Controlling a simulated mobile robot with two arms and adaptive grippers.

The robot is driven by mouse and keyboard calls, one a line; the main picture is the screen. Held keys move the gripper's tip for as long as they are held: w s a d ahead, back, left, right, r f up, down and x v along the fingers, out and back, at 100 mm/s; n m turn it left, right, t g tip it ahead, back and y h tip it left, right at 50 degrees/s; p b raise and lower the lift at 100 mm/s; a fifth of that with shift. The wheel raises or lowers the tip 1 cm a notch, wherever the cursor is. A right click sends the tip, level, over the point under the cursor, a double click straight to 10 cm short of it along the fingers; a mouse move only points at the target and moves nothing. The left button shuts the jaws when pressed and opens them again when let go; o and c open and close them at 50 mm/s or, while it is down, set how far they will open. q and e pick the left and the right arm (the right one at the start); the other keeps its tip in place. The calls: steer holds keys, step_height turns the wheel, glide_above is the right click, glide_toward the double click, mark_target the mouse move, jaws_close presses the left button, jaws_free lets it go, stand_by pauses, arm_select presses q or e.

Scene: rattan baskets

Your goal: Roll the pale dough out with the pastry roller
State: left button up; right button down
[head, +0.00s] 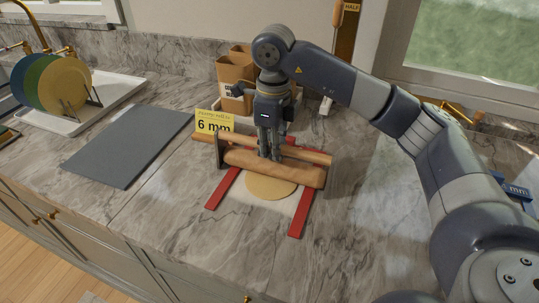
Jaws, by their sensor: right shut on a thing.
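The pastry roller (285,172) is a tan wooden cylinder with a thinner bar above it and a dark end plate at its left. My right gripper (272,155) points down and is shut on the roller, around its upper bar as far as I can tell. The pale dough (271,188) is a flat, roundish disc, partly hidden under and behind the roller. It lies between two red strips (223,189), and the roller spans across both. Whether the roller touches the dough I cannot tell. My left gripper is not in view.
A yellow "6 mm" sign (214,122) stands behind the roller's left end. Brown containers (234,100) stand at the back. A grey mat (128,147) lies to the left, near a white tray (115,93) with several plates. A blue piece (516,190) lies far right.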

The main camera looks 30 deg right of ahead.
steer(key=shift+w+d, duration=0.9)
steer(key=shift+d, duration=0.15)
steer(key=shift+s+a, duration=1.5)
steer(key=shift+a, duration=0.25)
steer(key=shift+s+a, duration=1.5)
steer(key=shift+a, duration=0.2)
steer(key=shift+r, duration=0.1)
step_height(320, 180, up, 7)
steer(key=p, duration=0.4)
